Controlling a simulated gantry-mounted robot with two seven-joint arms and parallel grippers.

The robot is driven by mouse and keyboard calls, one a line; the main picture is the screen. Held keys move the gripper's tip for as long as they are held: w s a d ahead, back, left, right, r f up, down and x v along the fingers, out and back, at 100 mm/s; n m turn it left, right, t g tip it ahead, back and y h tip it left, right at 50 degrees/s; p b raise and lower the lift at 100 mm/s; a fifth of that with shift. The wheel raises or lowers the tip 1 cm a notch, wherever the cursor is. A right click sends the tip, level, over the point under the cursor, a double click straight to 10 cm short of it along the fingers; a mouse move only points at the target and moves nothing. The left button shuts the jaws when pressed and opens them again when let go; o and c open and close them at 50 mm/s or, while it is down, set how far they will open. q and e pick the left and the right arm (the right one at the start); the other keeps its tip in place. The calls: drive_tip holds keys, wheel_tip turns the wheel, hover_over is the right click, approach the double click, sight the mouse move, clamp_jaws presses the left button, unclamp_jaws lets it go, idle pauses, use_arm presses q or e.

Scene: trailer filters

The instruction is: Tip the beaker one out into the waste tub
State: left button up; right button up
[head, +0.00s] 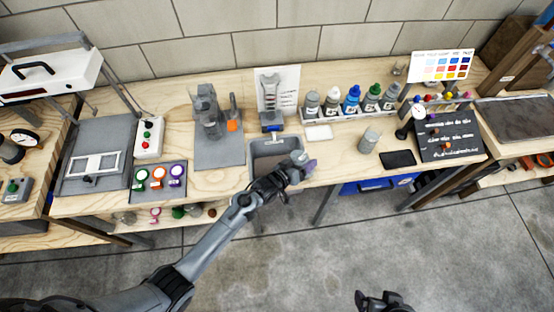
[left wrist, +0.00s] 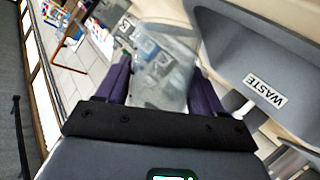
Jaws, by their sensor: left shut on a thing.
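The grey waste tub (head: 262,150) sits at the bench's front edge in the head view. Its WASTE label faces my left wrist camera, where the tub (left wrist: 225,45) fills the right side. My left gripper (head: 304,165) is shut on a clear beaker (head: 298,157), at the tub's right front side. In the left wrist view the beaker (left wrist: 165,65) is between the purple fingers; its contents and exact tilt are hard to tell. My right gripper (head: 383,301) is at the bottom edge, away from the bench, partly cut off; its fingers are unclear.
Another grey beaker-like vessel (head: 369,140) stands on the bench to the right. A rack of several bottles (head: 350,108) stands behind it.

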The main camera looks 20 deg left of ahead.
use_arm(q)
drive_tip(key=shift+w+a+r, duration=0.1)
drive_tip(key=shift+a+r, duration=0.05)
drive_tip(key=shift+r, duration=0.2)
drive_tip(key=shift+n, duration=0.3)
drive_tip(key=shift+a+r, duration=0.15)
drive_tip(key=shift+a, duration=0.05)
drive_tip(key=shift+n+h+b, duration=0.3)
drive_tip(key=shift+b, duration=0.05)
drive_tip(key=shift+f+b, duration=0.2)
drive_tip(key=shift+b, duration=0.2)
drive_tip(key=shift+n+h, duration=0.3)
drive_tip(key=shift+f+b, duration=0.1)
drive_tip(key=shift+b, duration=0.25)
drive_tip(key=shift+n, duration=0.3)
